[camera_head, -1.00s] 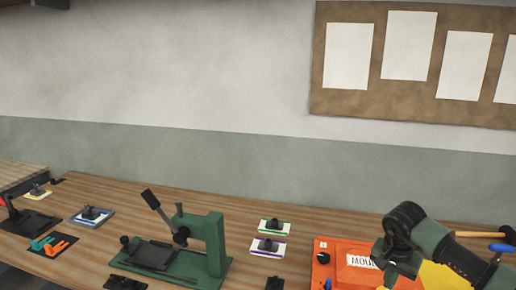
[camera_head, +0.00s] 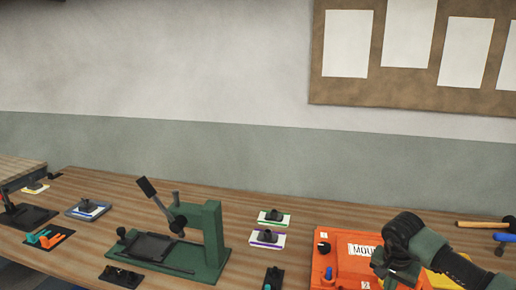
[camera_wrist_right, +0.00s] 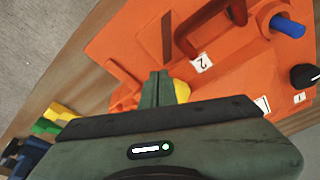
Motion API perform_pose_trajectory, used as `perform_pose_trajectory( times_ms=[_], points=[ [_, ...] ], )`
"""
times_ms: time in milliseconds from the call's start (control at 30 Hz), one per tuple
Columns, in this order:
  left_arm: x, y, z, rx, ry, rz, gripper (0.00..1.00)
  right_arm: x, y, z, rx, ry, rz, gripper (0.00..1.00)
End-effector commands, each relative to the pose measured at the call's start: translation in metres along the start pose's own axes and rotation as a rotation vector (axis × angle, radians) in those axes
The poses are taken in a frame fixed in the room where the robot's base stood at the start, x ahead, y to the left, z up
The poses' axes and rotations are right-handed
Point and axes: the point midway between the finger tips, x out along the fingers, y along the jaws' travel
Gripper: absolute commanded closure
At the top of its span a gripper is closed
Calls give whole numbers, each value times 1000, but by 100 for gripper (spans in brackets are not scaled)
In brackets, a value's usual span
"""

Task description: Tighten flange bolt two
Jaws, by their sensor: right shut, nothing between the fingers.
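The orange mould (camera_head: 340,240) lies on the bench at the lower right of the head view, and its orange face (camera_wrist_right: 130,40) fills much of the right wrist view. A black knob (camera_head: 323,247) sits beside label 1, and also shows at the right of the wrist view (camera_wrist_right: 305,76). Label 2 (camera_wrist_right: 201,63) lies near a dark red handle (camera_wrist_right: 185,48). I cannot make out a bolt beside label 2. My right gripper (camera_wrist_right: 160,76) is shut and empty over the mould, left of label 2, with a yellow part behind its fingers. My left gripper is out of view.
A blue peg (camera_head: 328,273) stands up from the mould. A green lever press (camera_head: 210,240) stands left of it, with small plates (camera_head: 267,238) between. A wooden-handled hammer (camera_head: 485,224) lies at the right. Bare bench shows behind the press.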

Motion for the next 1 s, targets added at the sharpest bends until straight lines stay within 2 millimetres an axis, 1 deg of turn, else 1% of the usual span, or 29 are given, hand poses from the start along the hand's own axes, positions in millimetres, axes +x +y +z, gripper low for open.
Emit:
perform_pose_trajectory(
  times_ms=[667, 1000],
  points=[
    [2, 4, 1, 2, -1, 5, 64, 0, -2, -4, 0, 2, 0, 100],
    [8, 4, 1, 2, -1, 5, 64, 0, -9, -2, 1, 3, -3, 100]
  ],
)
